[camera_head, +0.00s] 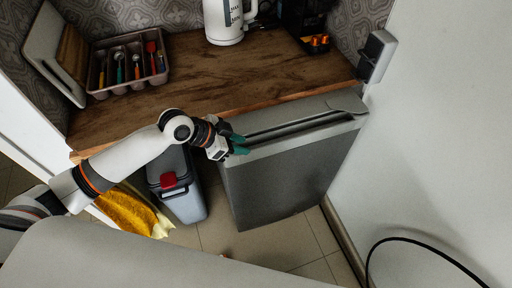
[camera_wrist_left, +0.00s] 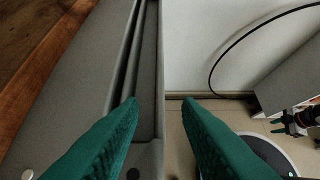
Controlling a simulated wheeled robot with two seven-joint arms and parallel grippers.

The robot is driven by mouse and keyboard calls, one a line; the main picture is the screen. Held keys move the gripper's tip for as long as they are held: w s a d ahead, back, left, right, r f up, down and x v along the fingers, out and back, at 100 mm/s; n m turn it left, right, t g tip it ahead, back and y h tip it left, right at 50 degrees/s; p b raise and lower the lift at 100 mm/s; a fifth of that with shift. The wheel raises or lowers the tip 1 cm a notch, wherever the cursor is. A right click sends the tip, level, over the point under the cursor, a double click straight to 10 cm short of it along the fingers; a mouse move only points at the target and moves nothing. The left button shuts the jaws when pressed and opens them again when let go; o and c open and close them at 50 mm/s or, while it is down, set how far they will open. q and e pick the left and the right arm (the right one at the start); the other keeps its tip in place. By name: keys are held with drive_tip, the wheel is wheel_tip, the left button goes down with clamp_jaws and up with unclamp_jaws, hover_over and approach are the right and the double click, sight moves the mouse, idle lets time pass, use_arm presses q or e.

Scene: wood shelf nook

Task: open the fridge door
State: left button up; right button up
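The fridge (camera_head: 290,165) is a grey, low unit under the wooden counter, and its door looks closed. A long dark recessed grip (camera_head: 300,122) runs along its top; this slot also shows in the left wrist view (camera_wrist_left: 131,55). My left gripper (camera_head: 240,143) is at the top left corner of the door. In the left wrist view its green fingers (camera_wrist_left: 160,105) are apart, with the door's front edge between their tips in the picture. Contact cannot be told. My right gripper (camera_wrist_left: 284,124) shows small at the right of that view, fingers apart and empty, away from the fridge.
A grey bin with a red latch (camera_head: 168,181) and a yellow cloth (camera_head: 130,212) stand left of the fridge. A white wall (camera_head: 440,120) is close on the right, with a black cable (camera_head: 425,243). Tiled floor (camera_head: 285,240) before the door is clear.

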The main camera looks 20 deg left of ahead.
sight(255, 149)
use_arm(q)
drive_tip(key=x, duration=0.7)
clamp_jaws()
